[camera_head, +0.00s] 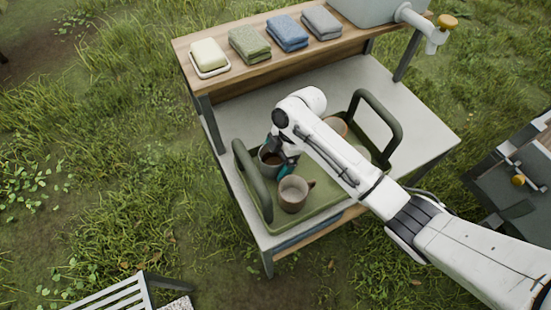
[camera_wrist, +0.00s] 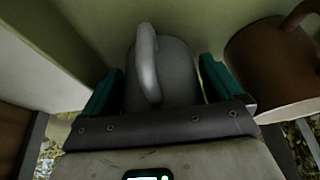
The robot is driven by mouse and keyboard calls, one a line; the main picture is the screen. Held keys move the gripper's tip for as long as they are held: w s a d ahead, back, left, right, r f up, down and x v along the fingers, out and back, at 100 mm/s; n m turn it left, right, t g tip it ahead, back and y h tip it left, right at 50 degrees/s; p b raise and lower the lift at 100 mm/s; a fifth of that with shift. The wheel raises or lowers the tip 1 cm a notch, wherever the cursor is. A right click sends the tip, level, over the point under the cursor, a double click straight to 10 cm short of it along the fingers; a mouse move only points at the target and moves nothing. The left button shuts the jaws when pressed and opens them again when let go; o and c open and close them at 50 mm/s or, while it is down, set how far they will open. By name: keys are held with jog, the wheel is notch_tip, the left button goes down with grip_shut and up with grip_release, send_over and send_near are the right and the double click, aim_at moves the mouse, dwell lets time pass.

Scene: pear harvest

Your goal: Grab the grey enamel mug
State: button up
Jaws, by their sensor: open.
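The grey enamel mug (camera_head: 267,161) stands in a green tray (camera_head: 262,217), near its left handle, with a dark inside. In the wrist view the grey mug (camera_wrist: 182,78) sits between the two teal fingers of my gripper (camera_wrist: 160,72), its handle facing the camera. In the head view my gripper (camera_head: 278,157) is down at the mug's right side, and part of the mug is hidden behind it. The fingers are open, one on each side of the mug. A narrow gap shows by the right finger; contact on the left is unclear.
A brownish mug (camera_head: 293,194) stands close by in the tray; a brown mug (camera_wrist: 275,62) shows right of the right finger. Another mug (camera_head: 338,126) is partly behind my arm. The tray's raised handles (camera_head: 252,180) flank the mugs. Folded towels (camera_head: 287,32) lie on the upper shelf.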

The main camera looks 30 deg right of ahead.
jog(key=shift+f, duration=0.15)
jog(key=c, duration=0.8)
